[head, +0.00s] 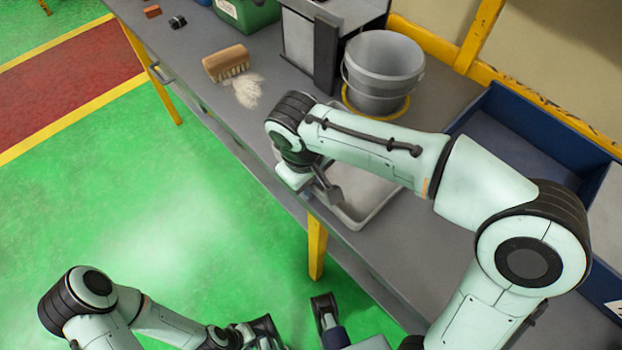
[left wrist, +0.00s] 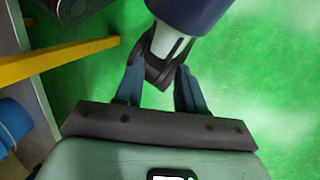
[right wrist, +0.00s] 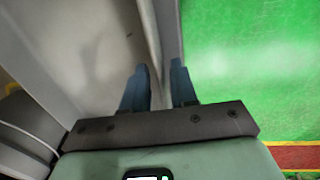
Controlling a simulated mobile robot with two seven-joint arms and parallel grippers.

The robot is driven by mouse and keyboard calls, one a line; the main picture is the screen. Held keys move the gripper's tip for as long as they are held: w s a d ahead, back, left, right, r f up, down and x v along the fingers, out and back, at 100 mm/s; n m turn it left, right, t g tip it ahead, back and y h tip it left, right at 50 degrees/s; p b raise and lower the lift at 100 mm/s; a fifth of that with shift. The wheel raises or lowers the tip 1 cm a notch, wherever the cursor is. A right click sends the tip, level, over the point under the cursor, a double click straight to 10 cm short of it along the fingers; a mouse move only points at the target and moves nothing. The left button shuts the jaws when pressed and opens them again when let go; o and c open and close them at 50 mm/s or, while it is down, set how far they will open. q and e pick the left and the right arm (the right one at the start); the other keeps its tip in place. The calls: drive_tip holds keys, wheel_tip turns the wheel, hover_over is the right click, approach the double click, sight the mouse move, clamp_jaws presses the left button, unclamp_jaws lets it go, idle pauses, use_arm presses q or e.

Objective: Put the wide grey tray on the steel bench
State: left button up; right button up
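The wide grey tray (head: 383,201) lies at the front edge of the grey bench (head: 450,262), in the middle of the head view. My right arm crosses over it and hides much of it. My right gripper (head: 325,190) is at the tray's front left side. In the right wrist view, the fingers (right wrist: 160,68) stand on both sides of the tray's wall (right wrist: 166,35) and look shut on it, with the pale tray inside to the left. My left gripper (head: 272,341) is low over the floor; in the left wrist view its fingers (left wrist: 158,75) are apart and empty.
A grey bucket (head: 383,75) stands behind the tray. A blue bin (head: 520,130) is at the right. A wooden brush (head: 226,62), spilled pale powder (head: 247,90) and a green box (head: 245,14) are farther left. The green floor (head: 180,200) before the bench is open.

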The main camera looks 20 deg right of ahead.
drive_tip(key=shift+r, duration=0.15)
